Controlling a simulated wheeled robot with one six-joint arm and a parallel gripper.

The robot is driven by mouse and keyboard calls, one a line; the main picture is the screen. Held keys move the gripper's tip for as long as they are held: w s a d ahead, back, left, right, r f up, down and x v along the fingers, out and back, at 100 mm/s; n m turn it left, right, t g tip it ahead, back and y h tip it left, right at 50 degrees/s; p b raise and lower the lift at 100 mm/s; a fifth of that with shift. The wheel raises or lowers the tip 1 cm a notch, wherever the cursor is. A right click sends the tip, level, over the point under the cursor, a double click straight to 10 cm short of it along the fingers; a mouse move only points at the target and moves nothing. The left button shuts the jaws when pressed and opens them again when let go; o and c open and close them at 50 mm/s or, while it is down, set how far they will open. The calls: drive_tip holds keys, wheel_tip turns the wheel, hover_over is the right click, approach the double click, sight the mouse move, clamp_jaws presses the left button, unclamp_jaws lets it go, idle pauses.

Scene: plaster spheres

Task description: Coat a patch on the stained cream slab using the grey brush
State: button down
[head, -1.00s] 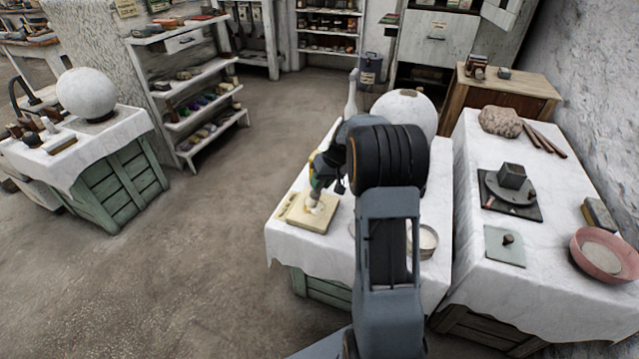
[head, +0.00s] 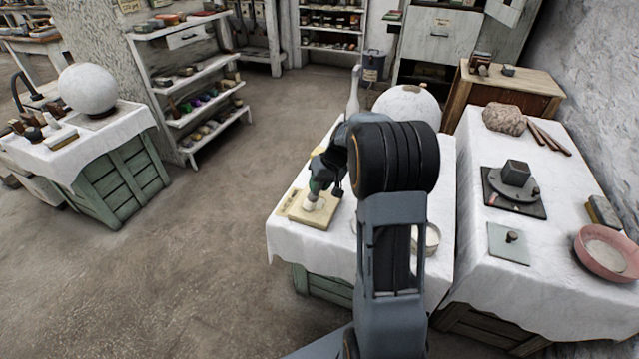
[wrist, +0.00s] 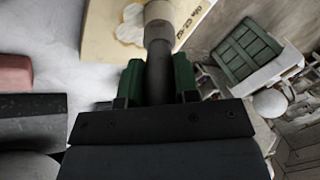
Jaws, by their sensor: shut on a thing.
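The cream slab (head: 296,212) lies flat on the white-draped table, below and left of my arm. In the wrist view the slab (wrist: 97,30) has a pale, irregular patch with a tan outline and dark lettering along an edge. My gripper (wrist: 158,82) has green fingers shut on the grey brush (wrist: 158,62) by its dark handle. The brush's pale head (wrist: 158,12) is over the slab beside the patch, cut off by the frame's top. In the head view the brush head (head: 311,202) points down at the slab; contact is hard to confirm.
A white bowl (head: 432,238) is partly hidden behind my arm. A large plaster sphere (head: 408,103) and a pale bottle (head: 353,92) stand farther back on this table. The right table (head: 470,262) holds a pink bowl (head: 603,252). Floor at left is open.

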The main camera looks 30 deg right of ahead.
drive_tip(key=shift+d, duration=0.15)
drive_tip(key=shift+w+d+p, duration=0.4)
drive_tip(key=shift+w+d, duration=0.6)
drive_tip(key=shift+s+a+r+p, duration=0.3)
drive_tip(key=shift+s+a+r, duration=0.2)
drive_tip(key=shift+a+r, duration=0.15)
drive_tip(key=shift+f+b, duration=0.35)
drive_tip(key=shift+f, duration=0.05)
drive_tip(key=shift+f, duration=0.3)
